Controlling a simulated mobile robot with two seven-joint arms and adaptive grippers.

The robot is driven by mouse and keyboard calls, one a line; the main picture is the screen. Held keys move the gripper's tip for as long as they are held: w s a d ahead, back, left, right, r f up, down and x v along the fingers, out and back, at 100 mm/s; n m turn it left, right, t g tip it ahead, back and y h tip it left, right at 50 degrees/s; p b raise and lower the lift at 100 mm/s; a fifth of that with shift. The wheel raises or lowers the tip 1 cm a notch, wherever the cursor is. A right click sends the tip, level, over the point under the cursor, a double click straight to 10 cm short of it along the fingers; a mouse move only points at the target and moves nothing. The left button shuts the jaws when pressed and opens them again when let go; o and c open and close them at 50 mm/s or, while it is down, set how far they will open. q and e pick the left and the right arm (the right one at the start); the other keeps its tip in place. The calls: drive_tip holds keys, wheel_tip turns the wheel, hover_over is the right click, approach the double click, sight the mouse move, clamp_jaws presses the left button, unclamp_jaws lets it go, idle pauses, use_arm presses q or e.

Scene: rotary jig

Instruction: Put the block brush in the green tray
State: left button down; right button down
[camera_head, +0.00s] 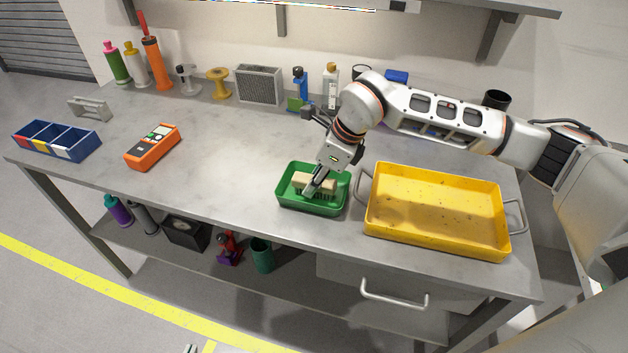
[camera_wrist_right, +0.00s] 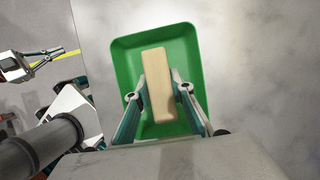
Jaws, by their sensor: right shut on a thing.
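The block brush (camera_head: 318,184), a pale wooden block with dark bristles below, is inside the green tray (camera_head: 312,209) on the workbench. In the right wrist view the brush (camera_wrist_right: 158,85) lies lengthwise over the floor of the tray (camera_wrist_right: 187,50). My right gripper (camera_head: 313,188) is shut on the brush, one finger on each long side in the wrist view (camera_wrist_right: 160,95). Whether the bristles touch the tray floor cannot be told. My left gripper (camera_wrist_right: 68,51) is away from the bench, open and empty; only its tips show at the head view's bottom edge (camera_head: 190,349).
A yellow tray (camera_head: 440,205) stands close right of the green one. An orange meter (camera_head: 152,147) and a blue divided bin (camera_head: 57,140) are at left. Bottles, a grey speaker-like box (camera_head: 259,85) and other items line the back. The bench middle is clear.

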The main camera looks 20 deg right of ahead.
drive_tip(key=c, duration=1.8)
unclamp_jaws()
drive_tip(key=shift+o, duration=0.2)
drive_tip(key=shift+r, duration=0.3)
drive_tip(key=v, duration=1.1)
drive_tip(key=shift+r, duration=0.35)
drive_tip(key=shift+s+d, duration=0.1)
